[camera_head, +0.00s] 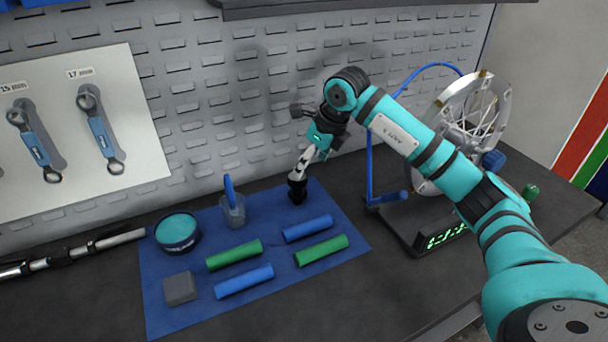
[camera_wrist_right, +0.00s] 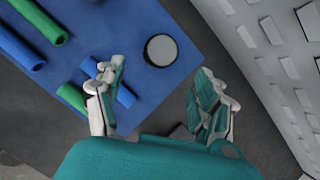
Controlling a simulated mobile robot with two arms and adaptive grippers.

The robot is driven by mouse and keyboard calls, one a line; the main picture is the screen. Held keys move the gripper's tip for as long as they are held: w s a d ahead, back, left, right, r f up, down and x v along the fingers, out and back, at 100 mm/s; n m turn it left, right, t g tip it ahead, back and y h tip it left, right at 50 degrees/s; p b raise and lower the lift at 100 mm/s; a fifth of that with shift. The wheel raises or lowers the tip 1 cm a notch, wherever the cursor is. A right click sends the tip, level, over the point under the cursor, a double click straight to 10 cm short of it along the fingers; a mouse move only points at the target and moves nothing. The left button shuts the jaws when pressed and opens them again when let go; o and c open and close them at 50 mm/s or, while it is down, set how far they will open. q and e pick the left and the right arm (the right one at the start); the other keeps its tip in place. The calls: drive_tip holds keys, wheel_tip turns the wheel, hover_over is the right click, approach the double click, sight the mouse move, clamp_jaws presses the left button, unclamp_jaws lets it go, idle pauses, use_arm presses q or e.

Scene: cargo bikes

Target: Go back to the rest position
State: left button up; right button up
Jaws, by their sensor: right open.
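My right gripper (camera_head: 313,155) hangs from the teal arm near the back right of the blue mat, its fingers pointing down. In the wrist view my right gripper (camera_wrist_right: 157,97) is open, with its two fingers wide apart and nothing between them. A small dark round object (camera_head: 297,192) stands upright on the mat just below the fingers in the head view. In the wrist view its grey round top (camera_wrist_right: 160,50) lies beyond the fingertips. In the head view a finger overlaps the object's top; whether they touch is unclear. My left gripper is not in view.
On the mat (camera_head: 210,320) are green and blue tubes (camera_head: 235,255), a grey block (camera_head: 180,289), a teal-topped tin (camera_head: 177,231) and a cup (camera_head: 233,211) with a blue handle. A wheel stand (camera_head: 420,225) is to the right. The slotted wall (camera_head: 235,120) is close behind.

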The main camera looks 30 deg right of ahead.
drive_tip(key=shift+s+d+r, duration=0.1)
drive_tip(key=shift+s+r, duration=0.2)
drive_tip(key=shift+r, duration=0.35)
